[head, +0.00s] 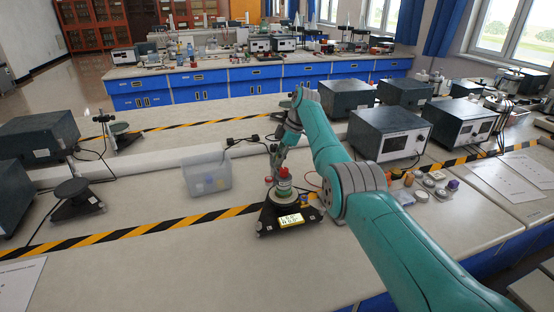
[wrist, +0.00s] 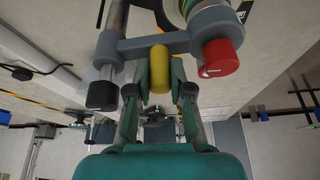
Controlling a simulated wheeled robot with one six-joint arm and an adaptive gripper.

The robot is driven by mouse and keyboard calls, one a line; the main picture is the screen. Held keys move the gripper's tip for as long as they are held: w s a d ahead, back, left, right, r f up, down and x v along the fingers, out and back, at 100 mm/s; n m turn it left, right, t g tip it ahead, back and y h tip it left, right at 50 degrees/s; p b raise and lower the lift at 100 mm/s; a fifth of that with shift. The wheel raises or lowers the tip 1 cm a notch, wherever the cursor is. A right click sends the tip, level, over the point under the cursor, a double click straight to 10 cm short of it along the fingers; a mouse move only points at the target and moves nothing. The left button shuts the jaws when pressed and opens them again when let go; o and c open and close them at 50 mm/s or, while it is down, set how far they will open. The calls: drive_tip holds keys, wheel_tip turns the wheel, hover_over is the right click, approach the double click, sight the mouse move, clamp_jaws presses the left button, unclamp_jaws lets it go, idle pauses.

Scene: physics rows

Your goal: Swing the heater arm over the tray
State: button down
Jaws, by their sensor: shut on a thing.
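In the wrist view my gripper (wrist: 160,88) is shut on a yellow grip (wrist: 159,66), which sits against a grey crossbar (wrist: 145,46). I take this to be the heater arm. The crossbar joins a metal post with a black knob (wrist: 103,95) to a clamp with a red knob (wrist: 219,58). My arm hides part of the stand. I cannot tell for certain which thing is the tray.
A clear plastic bin (head: 207,178) stands on the bench left of the stand. Grey instrument boxes (head: 389,135) stand at right, with small jars and dishes (head: 436,187) in front. Striped tape (head: 140,233) crosses the bench. The front left bench top is mostly clear.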

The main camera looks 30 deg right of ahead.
drive_tip(key=c, duration=1.1)
unclamp_jaws()
drive_tip(key=shift+o, duration=0.2)
drive_tip(key=shift+d+r, duration=0.1)
drive_tip(key=v, duration=1.1)
drive_tip(key=shift+r, duration=0.4)
drive_tip(key=shift+s+d, duration=0.15)
